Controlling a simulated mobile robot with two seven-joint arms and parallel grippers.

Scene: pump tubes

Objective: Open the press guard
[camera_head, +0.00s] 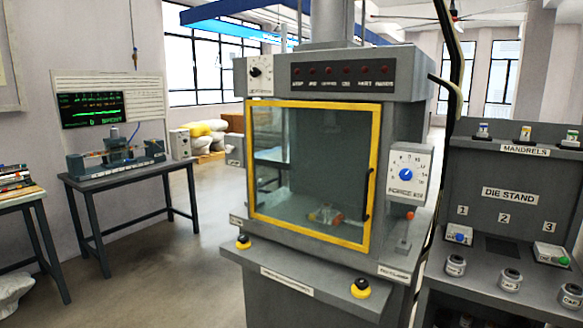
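The press (328,84) stands in the middle of the view, a grey cabinet with a row of red indicator lamps on top. Its guard (376,152) is a clear pane in a yellow frame and looks shut across the front opening. A dark upright handle (368,193) sits on the right side of the frame. Behind the pane a small object (325,215) lies on the press bed, its details unclear. Neither of my grippers is in view.
Yellow-and-black buttons (361,288) sit on the front ledge. A force dial (407,174) is right of the guard. The die stand (510,194) stands close on the right. A bench (115,178) with a test device is at left. Floor between is clear.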

